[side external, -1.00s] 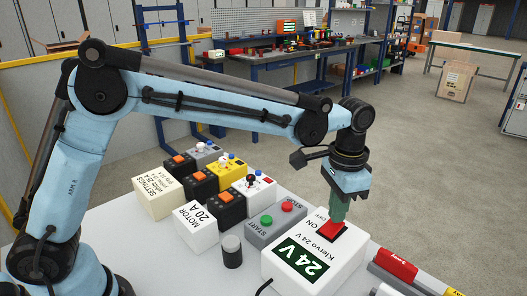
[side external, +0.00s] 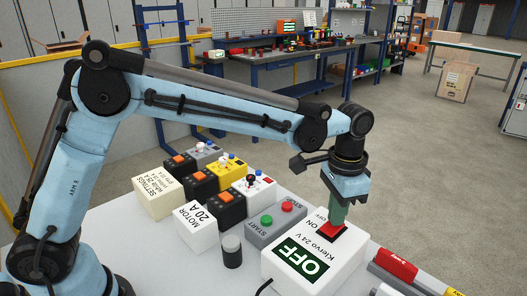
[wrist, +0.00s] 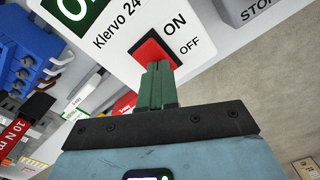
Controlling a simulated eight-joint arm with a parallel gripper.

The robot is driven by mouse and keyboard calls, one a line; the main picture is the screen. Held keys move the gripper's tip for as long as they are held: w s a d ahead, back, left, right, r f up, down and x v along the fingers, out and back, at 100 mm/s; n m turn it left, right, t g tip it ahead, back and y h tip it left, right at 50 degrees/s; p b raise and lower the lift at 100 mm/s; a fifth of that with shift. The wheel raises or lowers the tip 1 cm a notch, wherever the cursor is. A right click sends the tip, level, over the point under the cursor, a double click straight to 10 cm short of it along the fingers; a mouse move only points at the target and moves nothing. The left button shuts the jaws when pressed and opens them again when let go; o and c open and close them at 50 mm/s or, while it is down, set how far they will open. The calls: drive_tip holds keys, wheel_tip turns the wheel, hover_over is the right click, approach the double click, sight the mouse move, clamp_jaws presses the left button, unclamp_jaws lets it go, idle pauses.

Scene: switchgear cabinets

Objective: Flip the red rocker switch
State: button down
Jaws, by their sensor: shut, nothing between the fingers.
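The red rocker switch (side external: 330,231) sits on top of a white box (side external: 345,262) labelled Klervo 24 V, with ON and OFF printed beside it. The box's green display (side external: 302,261) reads OFF. My gripper (side external: 337,222) points down with its green fingers shut and empty, the tips at the rocker. In the wrist view the shut fingertips (wrist: 158,68) overlap the lower edge of the red rocker (wrist: 150,50). They hide part of it, and I cannot tell how firmly they touch.
A grey start/stop box (side external: 275,224) with green and red buttons stands left of the white box. A red-handled item (side external: 396,264) lies to the right.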

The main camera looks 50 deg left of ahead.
drive_tip(key=shift+r, duration=3.45)
drive_tip(key=shift+a, duration=0.1)
drive_tip(key=s+a+r+n+t, duration=0.25)
drive_tip(key=s+a, duration=0.35)
drive_tip(key=a, duration=0.5)
drive_tip(key=s+a+f+n+t, duration=0.3)
drive_tip(key=s+a+f+t, duration=0.1)
drive_tip(key=s+a, duration=0.3)
drive_tip(key=shift+s+a+f+t, duration=0.15)
drive_tip(key=shift+s+f+t, duration=0.2)
drive_tip(key=shift+s+f, duration=0.55)
drive_tip(key=shift+r+n, duration=0.15)
drive_tip(key=shift+n, duration=0.1)
